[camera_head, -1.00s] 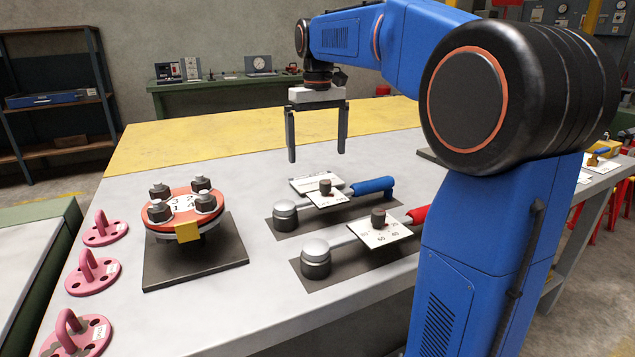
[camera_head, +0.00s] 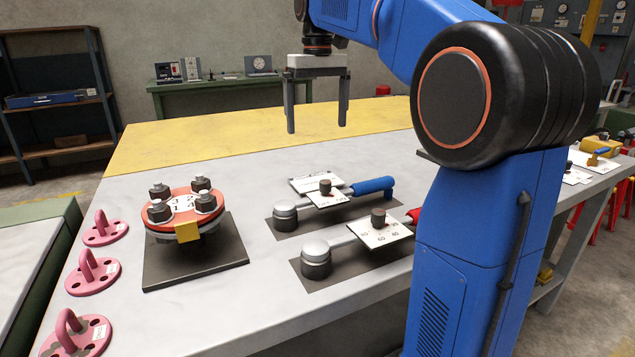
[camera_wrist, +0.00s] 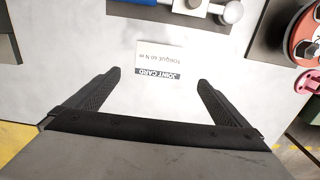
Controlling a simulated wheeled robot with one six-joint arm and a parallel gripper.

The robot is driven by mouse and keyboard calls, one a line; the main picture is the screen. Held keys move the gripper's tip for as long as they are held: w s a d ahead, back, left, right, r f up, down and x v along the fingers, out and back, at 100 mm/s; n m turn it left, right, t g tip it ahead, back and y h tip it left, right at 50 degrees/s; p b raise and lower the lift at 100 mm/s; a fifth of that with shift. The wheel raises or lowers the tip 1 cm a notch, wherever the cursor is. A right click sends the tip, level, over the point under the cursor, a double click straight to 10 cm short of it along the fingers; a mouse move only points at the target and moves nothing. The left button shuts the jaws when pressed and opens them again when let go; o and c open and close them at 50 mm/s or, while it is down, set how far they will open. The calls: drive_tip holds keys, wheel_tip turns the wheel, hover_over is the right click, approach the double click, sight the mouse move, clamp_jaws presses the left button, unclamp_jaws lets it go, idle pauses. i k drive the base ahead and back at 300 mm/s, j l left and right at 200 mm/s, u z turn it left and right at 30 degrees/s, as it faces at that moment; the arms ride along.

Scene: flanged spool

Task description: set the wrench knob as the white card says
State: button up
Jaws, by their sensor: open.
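My gripper (camera_head: 317,127) is open and empty, high above the table behind the wrenches; its fingers (camera_wrist: 160,80) point down in the wrist view. The white card (camera_wrist: 166,60) lies flat between and beyond the fingertips, upside down. It reads "JOINT CARD" and, in small print, what looks like "TORQUE 60 N m". In the head view the card (camera_head: 307,184) lies just behind the blue-handled wrench (camera_head: 373,186). That wrench has a white scale plate with a dark knob (camera_head: 325,187). A second wrench with a red handle (camera_head: 413,215) has a numbered plate and dark knob (camera_head: 378,217).
A red flange with several bolts (camera_head: 183,207) stands on a dark plate at left. Several pink eye fittings (camera_head: 92,272) line the table's left edge. The yellow back strip (camera_head: 220,145) is clear. My arm hides part of the right side.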

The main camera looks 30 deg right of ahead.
sight(378, 216)
drive_tip(key=k, duration=1)
